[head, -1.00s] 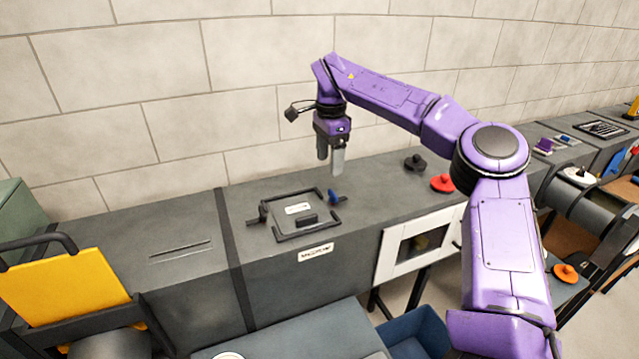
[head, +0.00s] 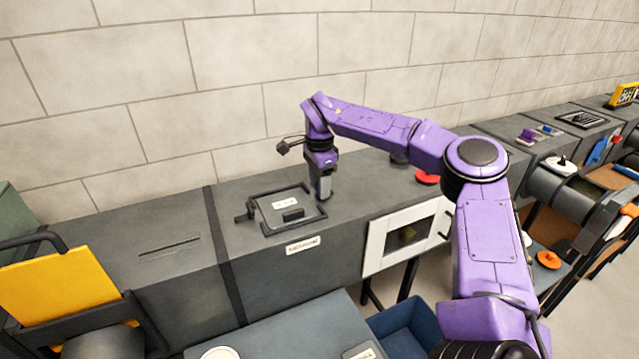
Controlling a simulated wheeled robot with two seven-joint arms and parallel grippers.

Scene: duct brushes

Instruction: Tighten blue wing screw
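A square hatch cover (head: 272,218) with a dark frame, a label and a small dark handle (head: 293,215) lies on top of the grey duct. A black wing screw (head: 245,215) sits at its left edge. My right gripper (head: 323,194) points down at the cover's right edge, where the blue wing screw stood in the earlier view. The fingers hide the blue screw, so I cannot tell whether they touch it or grip it. Their gap is not clear. My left gripper is out of view.
A red knob (head: 427,177) sits on the duct to the right, partly behind my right arm. A white-framed window (head: 405,238) is on the duct's front. A yellow panel (head: 62,287) stands at left.

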